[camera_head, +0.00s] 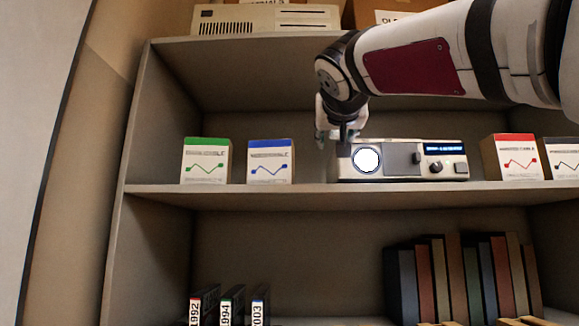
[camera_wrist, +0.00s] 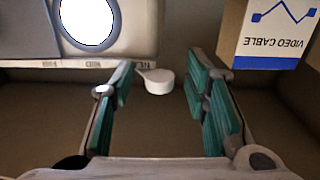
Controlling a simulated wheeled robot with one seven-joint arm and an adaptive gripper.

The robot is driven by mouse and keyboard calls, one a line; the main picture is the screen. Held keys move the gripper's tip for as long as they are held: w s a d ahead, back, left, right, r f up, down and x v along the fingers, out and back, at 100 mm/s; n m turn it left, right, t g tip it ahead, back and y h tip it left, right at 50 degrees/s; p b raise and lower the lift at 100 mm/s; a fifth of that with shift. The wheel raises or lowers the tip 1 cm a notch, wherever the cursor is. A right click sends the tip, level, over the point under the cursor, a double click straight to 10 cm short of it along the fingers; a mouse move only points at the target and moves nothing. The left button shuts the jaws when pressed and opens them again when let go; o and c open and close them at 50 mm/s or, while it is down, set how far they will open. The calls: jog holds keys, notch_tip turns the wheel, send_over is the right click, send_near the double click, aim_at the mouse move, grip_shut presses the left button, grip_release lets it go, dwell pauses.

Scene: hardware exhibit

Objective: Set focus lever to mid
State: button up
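A pale projector (camera_head: 400,160) with a bright round lens and blue display sits on the middle shelf. In the wrist view, the projector (camera_wrist: 125,30) shows upside down at the top left. A strip with several small labels, the middle one apparently MID, runs along its edge. The focus lever (camera_wrist: 158,82), with a white rounded knob, stands at the strip's right end, by the last label. My gripper (camera_wrist: 162,72) is open, its green-padded fingers on either side of the knob with gaps. In the head view my gripper (camera_head: 336,132) is at the projector's left end; the lever cannot be made out.
A blue-striped video cable box (camera_wrist: 270,35) stands close to my right finger in the wrist view. Green-topped (camera_head: 206,161) and red-topped (camera_head: 517,158) boxes share the shelf. Books (camera_head: 465,280) and tapes (camera_head: 230,305) stand below. The upper shelf board (camera_head: 240,42) is above my gripper.

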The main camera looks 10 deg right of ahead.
grip_shut()
